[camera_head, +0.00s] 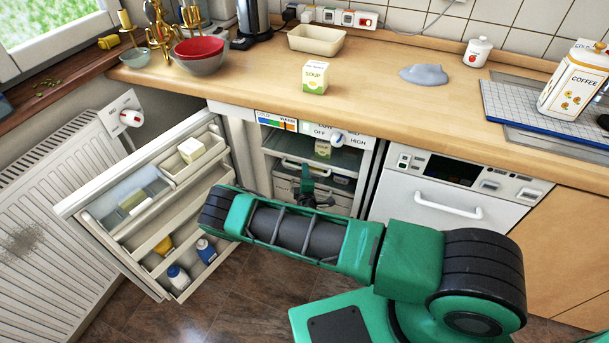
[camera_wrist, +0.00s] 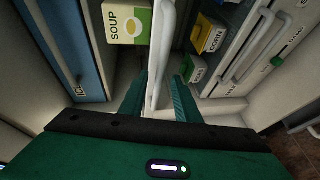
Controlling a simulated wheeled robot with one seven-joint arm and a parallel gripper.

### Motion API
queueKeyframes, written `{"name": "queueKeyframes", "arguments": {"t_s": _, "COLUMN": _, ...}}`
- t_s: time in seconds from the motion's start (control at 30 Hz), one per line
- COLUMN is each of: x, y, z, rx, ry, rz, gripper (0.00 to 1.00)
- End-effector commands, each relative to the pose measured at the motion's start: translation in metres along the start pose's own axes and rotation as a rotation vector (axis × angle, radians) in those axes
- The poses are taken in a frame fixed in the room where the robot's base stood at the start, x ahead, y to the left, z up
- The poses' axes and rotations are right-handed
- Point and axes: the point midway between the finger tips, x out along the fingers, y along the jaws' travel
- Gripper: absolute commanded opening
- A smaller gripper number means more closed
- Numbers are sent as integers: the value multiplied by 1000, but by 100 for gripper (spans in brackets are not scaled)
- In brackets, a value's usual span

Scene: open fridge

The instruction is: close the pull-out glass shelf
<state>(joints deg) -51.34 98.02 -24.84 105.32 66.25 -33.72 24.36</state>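The pull-out glass shelf shows its white front rim (camera_wrist: 163,40) running top to bottom through the middle of the wrist view. In the head view its pale edge (camera_head: 292,163) shows inside the open fridge, partly hidden. My gripper (camera_wrist: 164,78) has its two green fingers on either side of this rim, with a small gap visible on the right. In the head view my gripper (camera_head: 308,186) is in the fridge opening, in front of the shelf. A soup carton (camera_wrist: 127,22) stands left of the rim in the wrist view, and also shows in the head view (camera_head: 322,148).
The fridge door (camera_head: 150,205) stands open at left, with bottles and packages on its racks. Yellow corn packages (camera_wrist: 208,38) and white drawer fronts (camera_wrist: 265,45) lie right of the rim.

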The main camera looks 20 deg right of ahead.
Motion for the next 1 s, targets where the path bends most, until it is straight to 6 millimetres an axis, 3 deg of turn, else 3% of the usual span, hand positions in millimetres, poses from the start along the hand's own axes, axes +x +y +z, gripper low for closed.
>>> {"name": "queueKeyframes", "arguments": {"t_s": 0.27, "x": 2, "y": 0, "z": 0, "rx": 0, "ry": 1, "rz": 0, "gripper": 29}}
{"name": "queueKeyframes", "arguments": {"t_s": 0.3, "x": 2, "y": 0, "z": 0, "rx": 0, "ry": 0, "rz": 0, "gripper": 27}}
{"name": "queueKeyframes", "arguments": {"t_s": 0.4, "x": 2, "y": 0, "z": 0, "rx": 0, "ry": 0, "rz": 0, "gripper": 3}}
{"name": "queueKeyframes", "arguments": {"t_s": 0.43, "x": 2, "y": 0, "z": 0, "rx": 0, "ry": 0, "rz": 0, "gripper": 0}}
{"name": "queueKeyframes", "arguments": {"t_s": 0.63, "x": 4, "y": 0, "z": 1, "rx": 1, "ry": -1, "rz": -1, "gripper": 0}}
{"name": "queueKeyframes", "arguments": {"t_s": 1.0, "x": 63, "y": 11, "z": 27, "rx": 4, "ry": -2, "rz": -3, "gripper": 0}}
